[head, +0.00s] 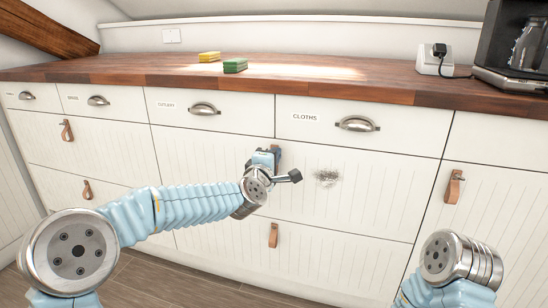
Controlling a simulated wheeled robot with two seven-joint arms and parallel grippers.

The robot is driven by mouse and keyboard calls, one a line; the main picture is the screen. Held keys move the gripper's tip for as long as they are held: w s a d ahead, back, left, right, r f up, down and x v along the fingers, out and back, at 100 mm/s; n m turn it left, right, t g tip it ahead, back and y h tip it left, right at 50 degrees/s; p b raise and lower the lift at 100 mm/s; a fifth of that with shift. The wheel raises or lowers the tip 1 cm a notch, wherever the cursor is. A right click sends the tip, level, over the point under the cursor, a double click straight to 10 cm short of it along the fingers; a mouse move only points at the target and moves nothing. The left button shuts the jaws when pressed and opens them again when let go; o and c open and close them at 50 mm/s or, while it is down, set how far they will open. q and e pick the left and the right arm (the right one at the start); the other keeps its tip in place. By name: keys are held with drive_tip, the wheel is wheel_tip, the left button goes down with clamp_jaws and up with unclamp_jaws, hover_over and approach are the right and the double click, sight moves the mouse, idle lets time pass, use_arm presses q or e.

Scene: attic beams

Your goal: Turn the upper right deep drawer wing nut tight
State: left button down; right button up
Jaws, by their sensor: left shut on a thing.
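The upper right deep drawer (345,205) is the wide white grooved front below the CLOTHS drawer, and it looks closed. My left gripper (274,151) is at the top middle of this front, where its leather pull sits.
The CLOTHS drawer's metal cup handle (357,124) juts out above. The wooden countertop (330,82) holds a yellow sponge (209,57), a green sponge (235,65) and a coffee maker (505,50).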

use_arm(q)
drive_tip(key=shift+d, duration=0.1)
drive_tip(key=c, duration=1.3)
unclamp_jaws()
drive_tip(key=shift+f, duration=0.1)
